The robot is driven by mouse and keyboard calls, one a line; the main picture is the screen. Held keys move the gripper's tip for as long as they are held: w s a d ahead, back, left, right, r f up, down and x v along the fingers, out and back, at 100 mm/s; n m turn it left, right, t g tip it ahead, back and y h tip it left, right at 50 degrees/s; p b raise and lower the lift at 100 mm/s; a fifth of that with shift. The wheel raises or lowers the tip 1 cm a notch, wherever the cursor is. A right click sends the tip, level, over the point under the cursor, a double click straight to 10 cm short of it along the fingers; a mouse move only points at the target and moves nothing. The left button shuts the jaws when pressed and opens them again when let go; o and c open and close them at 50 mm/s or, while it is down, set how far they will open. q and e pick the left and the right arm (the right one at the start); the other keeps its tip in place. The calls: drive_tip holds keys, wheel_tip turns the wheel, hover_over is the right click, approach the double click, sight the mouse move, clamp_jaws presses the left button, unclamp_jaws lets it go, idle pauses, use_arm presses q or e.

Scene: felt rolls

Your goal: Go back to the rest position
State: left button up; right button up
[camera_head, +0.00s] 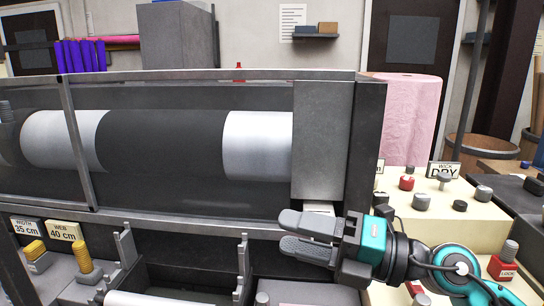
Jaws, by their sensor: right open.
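My right gripper (287,232) reaches in from the lower right with its grey fingers pointing left. It is open, and I see nothing between the fingers. It is in front of the lower right end of the grey machine (320,140), below the machine's end panel. I cannot tell whether it touches the machine. My left gripper is not in view.
The machine holds a dark roll (165,142) with pale ends behind a frame. Below are upright brackets (243,262) and yellow-topped knobs (83,258). At right stand a pink roll (408,115) and a cream panel (425,233) with several knobs, close to my right arm.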

drive_tip(key=w+d+r+m+t+h, duration=0.25)
drive_tip(key=d+m+t+h, duration=0.5)
drive_tip(key=m+t, duration=0.9)
drive_tip(key=d+f+m+g+h, duration=0.5)
drive_tip(key=d+f+m+h, duration=0.4)
drive_tip(key=f+m+h, duration=0.3)
drive_tip(key=s+d+f+m+g, duration=0.2)
drive_tip(key=s+f+m+g, duration=0.3)
drive_tip(key=s+f+g, duration=0.5)
drive_tip(key=s+a+f+g+y, duration=0.2)
drive_tip(key=s+f+g, duration=0.2)
drive_tip(key=s+f, duration=0.7)
drive_tip(key=w+a+f+t+y, duration=0.2)
drive_tip(key=w+f+t, duration=0.4)
drive_tip(key=f+t, duration=0.1)
drive_tip(key=shift+w+a, duration=0.2)
drive_tip(key=shift+a, duration=0.2)
